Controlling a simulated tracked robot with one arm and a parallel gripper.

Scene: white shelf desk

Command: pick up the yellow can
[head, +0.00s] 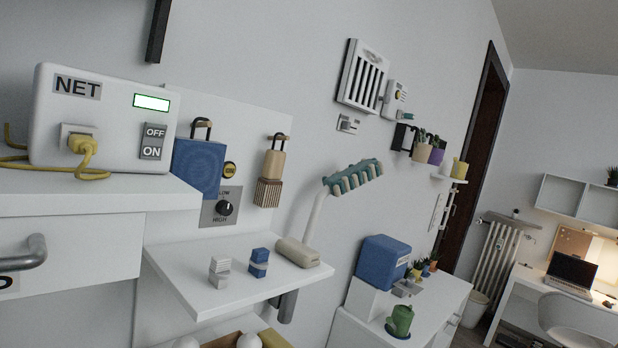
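A small yellow can (459,169) stands upright on a narrow white wall shelf (449,179), right of the middle of the head view. It is far off and small in the picture. A pale, whitish item is close to its left side. My gripper does not show in this view, so its state and its place relative to the can are hidden.
A white desk shelf (232,274) holds small grey and blue blocks. A teal and beige toothed fixture (352,178) rises behind it. Potted plants hang left of the yellow can.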

